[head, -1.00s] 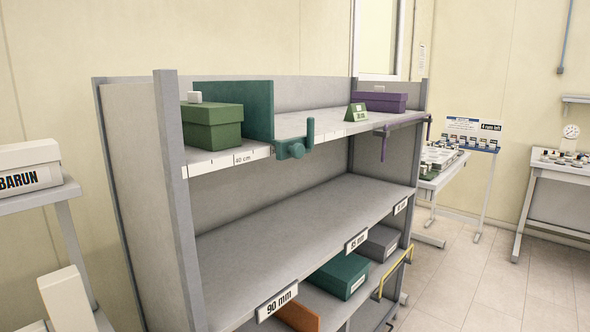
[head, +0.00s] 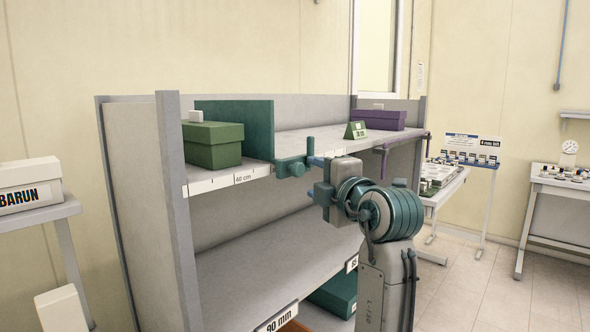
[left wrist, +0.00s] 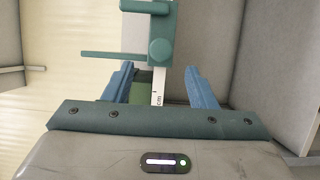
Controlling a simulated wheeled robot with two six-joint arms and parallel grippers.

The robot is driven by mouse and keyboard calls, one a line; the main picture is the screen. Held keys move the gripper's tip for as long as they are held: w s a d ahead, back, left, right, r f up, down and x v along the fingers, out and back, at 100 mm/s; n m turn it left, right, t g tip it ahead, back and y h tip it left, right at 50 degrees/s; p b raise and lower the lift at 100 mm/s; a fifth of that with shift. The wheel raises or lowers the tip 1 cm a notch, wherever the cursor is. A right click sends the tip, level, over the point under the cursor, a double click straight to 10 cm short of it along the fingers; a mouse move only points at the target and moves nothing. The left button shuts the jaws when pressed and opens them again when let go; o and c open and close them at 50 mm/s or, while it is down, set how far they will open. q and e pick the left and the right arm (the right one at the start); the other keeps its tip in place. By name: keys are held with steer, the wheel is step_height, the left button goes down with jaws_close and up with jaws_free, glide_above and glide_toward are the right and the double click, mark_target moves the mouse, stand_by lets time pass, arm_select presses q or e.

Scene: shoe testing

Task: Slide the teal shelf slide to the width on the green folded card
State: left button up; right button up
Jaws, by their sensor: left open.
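The teal shelf slide (head: 262,128) stands on the top shelf, its upright plate just right of a green box, with its teal clamp and handle (head: 292,168) at the front edge. The green folded card (head: 355,131) stands further right on that shelf. Its writing is too small to read. My left gripper (head: 309,177) is open in front of the shelf edge, close to the slide's handle, and partly hides it. In the left wrist view, the slide's clamp (left wrist: 160,50) shows ahead of my open fingers (left wrist: 161,84), with nothing held. My right gripper is out of view.
The green box (head: 212,146) with a white block (head: 196,116) fills the shelf's left end. A purple box (head: 378,119) and a purple clamp (head: 383,150) are at the right end. A scale strip (head: 225,180) runs along the edge. Shelf between slide and card is bare.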

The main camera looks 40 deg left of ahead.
mark_target(300, 171)
arm_select(q)
steer(key=p+x, duration=0.1)
steer(key=x, duration=0.4)
steer(key=shift+r+p, duration=0.1)
steer(key=shift+p, duration=0.25)
steer(key=p+x, duration=0.1)
steer(key=x, duration=0.3)
steer(key=shift+w+a, duration=0.1)
steer(key=shift+a, duration=0.05)
steer(key=shift+w+a+p, duration=0.25)
steer(key=shift+a+p, duration=0.05)
steer(key=shift+a, duration=0.15)
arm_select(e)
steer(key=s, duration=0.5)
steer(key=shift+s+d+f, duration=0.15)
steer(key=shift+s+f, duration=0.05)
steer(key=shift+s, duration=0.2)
